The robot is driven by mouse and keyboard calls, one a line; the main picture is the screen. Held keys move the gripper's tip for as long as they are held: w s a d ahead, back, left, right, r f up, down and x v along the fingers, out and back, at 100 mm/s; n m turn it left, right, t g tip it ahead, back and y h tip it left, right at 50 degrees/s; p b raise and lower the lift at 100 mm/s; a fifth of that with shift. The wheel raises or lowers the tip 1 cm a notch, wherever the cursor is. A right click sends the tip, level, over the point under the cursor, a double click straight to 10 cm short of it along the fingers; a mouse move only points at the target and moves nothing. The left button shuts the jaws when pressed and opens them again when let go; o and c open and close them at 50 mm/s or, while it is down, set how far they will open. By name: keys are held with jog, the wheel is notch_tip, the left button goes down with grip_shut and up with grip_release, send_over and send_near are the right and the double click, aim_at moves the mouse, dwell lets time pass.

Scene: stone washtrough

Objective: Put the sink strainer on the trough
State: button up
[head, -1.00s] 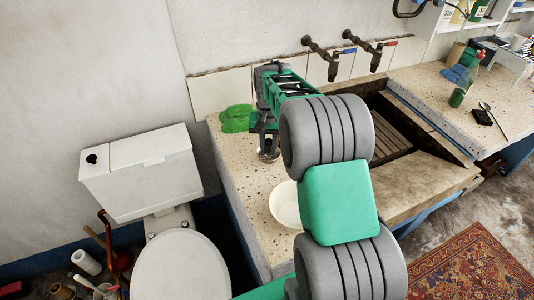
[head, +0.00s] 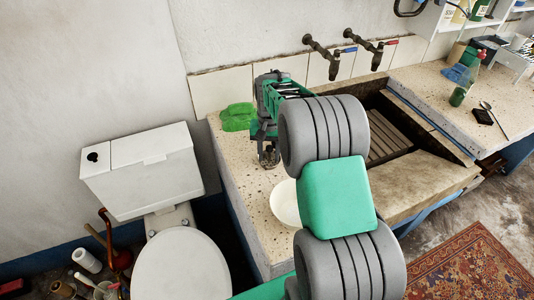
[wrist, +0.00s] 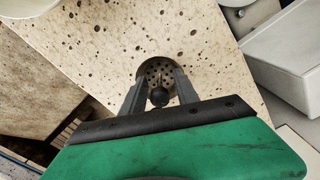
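The sink strainer (wrist: 158,70) is a small round metal dish with holes and a dark knob, on the speckled stone top in the wrist view. My gripper (wrist: 161,78) is over it, with one finger on each side of the knob and a gap to each. In the head view my gripper (head: 268,160) points down at the left slab, and my arm partly covers it. The strainer is too small there to make out clearly. The stone trough (head: 425,187) has a sunken basin with slats inside, right of my arm; its sloped front slab also shows in the wrist view (wrist: 40,75).
A white bowl (head: 285,203) stands on the slab near my arm. A green cloth (head: 238,117) lies by the wall. Two taps (head: 325,52) stick out above the basin. A toilet (head: 150,170) stands at left. The right slab holds a green cup (head: 457,97).

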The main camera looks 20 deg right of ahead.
aim_at(269, 149)
notch_tip(269, 149, up, 12)
jog(key=shift+f, duration=0.25)
jog(key=shift+r, duration=0.35)
jog(key=s+a+f+n+t, duration=0.1)
jog(key=s+a+n, duration=0.1)
jog(key=s+a, duration=0.3)
jog(key=s+a+f+n+t, duration=0.1)
jog(key=s+a, duration=0.5)
jog(key=s, duration=0.8)
jog(key=n+t, duration=0.1)
jog(key=n, duration=0.1)
jog(key=shift+s+f+n, duration=0.15)
jog(key=shift+n, duration=0.15)
jog(key=shift+a, duration=0.15)
jog(key=shift+c, duration=0.6)
